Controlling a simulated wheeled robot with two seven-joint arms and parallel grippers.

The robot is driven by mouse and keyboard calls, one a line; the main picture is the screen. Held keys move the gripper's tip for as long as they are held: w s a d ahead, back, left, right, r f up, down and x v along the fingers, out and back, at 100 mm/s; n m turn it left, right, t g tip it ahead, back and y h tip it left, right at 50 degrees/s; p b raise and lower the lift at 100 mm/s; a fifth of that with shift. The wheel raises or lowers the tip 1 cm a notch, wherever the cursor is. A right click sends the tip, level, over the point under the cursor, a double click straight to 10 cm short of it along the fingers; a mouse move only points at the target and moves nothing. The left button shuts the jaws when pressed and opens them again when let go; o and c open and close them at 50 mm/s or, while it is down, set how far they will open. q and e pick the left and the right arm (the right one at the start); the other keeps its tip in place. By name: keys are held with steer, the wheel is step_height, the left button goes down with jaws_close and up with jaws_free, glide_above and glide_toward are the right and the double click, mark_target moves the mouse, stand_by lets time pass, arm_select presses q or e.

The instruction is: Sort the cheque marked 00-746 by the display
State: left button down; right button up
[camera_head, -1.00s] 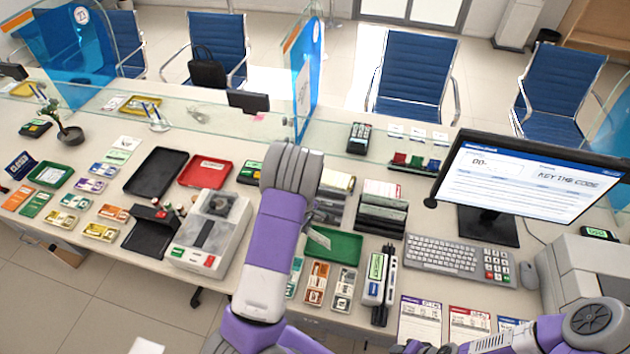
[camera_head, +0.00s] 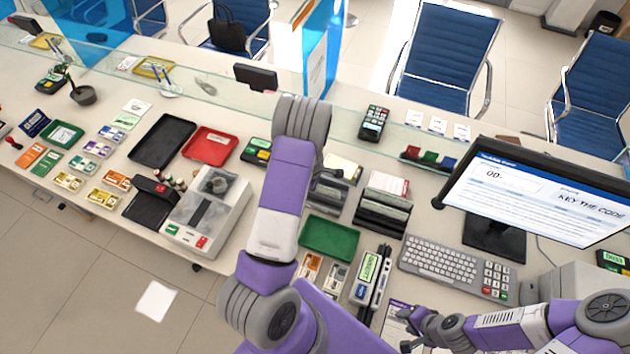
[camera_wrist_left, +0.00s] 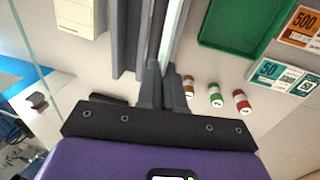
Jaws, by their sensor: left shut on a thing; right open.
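The display (camera_head: 545,195) stands at the right of the counter and reads "00-" and "KEY THE CODE". In the left wrist view, my left gripper (camera_wrist_left: 165,85) is shut on a thin pale sheet (camera_wrist_left: 176,30), seen edge-on; its marking cannot be read, so I cannot tell whether it is cheque 00-746. In the head view, my left arm hides most of that gripper, and the sheet is not visible. The empty green tray (camera_head: 330,238) lies just right of my left arm. My right gripper (camera_head: 410,338) is open at the lower edge, left of its forearm.
A keyboard (camera_head: 440,262) and number pad (camera_head: 496,280) lie before the display. Dark stacked trays (camera_head: 382,212) stand behind the green tray. A cheque machine (camera_head: 208,220), black tray (camera_head: 162,141) and red tray (camera_head: 209,146) are at left. A white sheet (camera_head: 155,300) lies on the floor.

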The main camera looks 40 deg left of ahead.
arm_select(q)
steer(key=shift+w+f+b, duration=0.15)
steer(key=shift+f+b, duration=0.55)
steer(key=shift+f, duration=0.35)
steer(key=shift+f+b, duration=2.4)
steer(key=shift+f, duration=0.35)
arm_select(e)
steer(key=shift+w+f, duration=0.1)
steer(key=shift+f, duration=3.1)
arm_select(q)
steer(key=c, duration=1.2)
jaws_free()
steer(key=shift+r, duration=0.1)
steer(key=shift+r+p, duration=3.05)
steer(key=shift+r, duration=0.45)
arm_select(e)
step_height(320, 180, up, 6)
arm_select(q)
steer(key=shift+f, duration=0.1)
